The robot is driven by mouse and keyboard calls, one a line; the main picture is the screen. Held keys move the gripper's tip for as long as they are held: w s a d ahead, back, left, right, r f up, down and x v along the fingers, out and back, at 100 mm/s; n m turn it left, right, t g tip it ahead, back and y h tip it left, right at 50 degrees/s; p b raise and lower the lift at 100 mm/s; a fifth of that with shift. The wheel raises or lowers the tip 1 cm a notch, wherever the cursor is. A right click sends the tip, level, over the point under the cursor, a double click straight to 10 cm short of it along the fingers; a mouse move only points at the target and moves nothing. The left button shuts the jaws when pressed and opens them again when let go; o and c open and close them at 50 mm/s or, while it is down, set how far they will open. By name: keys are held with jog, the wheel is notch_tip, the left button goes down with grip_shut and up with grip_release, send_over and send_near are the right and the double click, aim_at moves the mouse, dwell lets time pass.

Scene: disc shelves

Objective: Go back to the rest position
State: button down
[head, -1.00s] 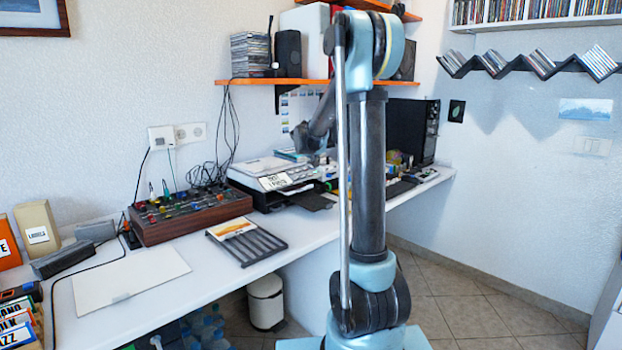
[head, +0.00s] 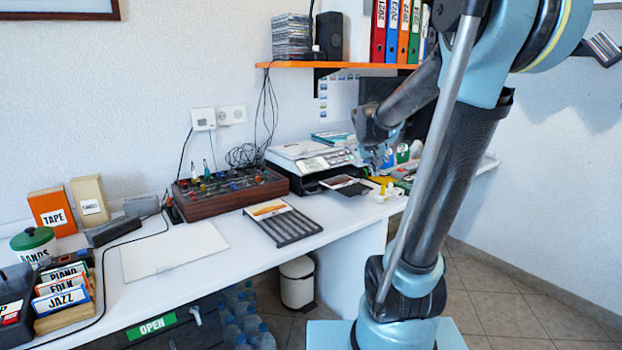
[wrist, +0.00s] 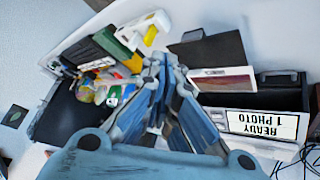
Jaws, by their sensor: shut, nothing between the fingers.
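My gripper (head: 385,160) is above the far part of the white desk (head: 270,262), just right of the printer (head: 310,160). In the wrist view my gripper (wrist: 165,62) points down past the desk's items, its fingers together with nothing seen between them. My arm rises from the lower right of the head view and leans right, its upper links crossing the right side. The fingers are small and partly hidden by the wrist in the head view.
The printer's sign (wrist: 262,124) reads "READY 1 PHOTO" upside down in the wrist view. A photo card (wrist: 222,82) lies beside the fingers. A mixer box (head: 230,192), a slotted rack (head: 283,223) and an orange shelf (head: 340,66) are nearby. A bin (head: 297,283) stands below.

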jog(key=s+a+f+g+y, duration=0.1)
jog(key=s+f, duration=0.3)
jog(key=s, duration=0.6)
jog(key=s+a+f+n+g+y, duration=0.1)
jog(key=s+f, duration=0.4)
jog(key=s, duration=0.5)
jog(key=s+a+f+g+y, duration=0.1)
jog(key=s+f, duration=0.4)
jog(key=s, duration=0.6)
jog(key=shift+a+f+n+g, duration=0.25)
jog(key=shift+n+g, duration=0.15)
jog(key=shift+g, duration=0.4)
jog(key=shift+w+f, duration=0.2)
jog(key=shift+w, duration=0.15)
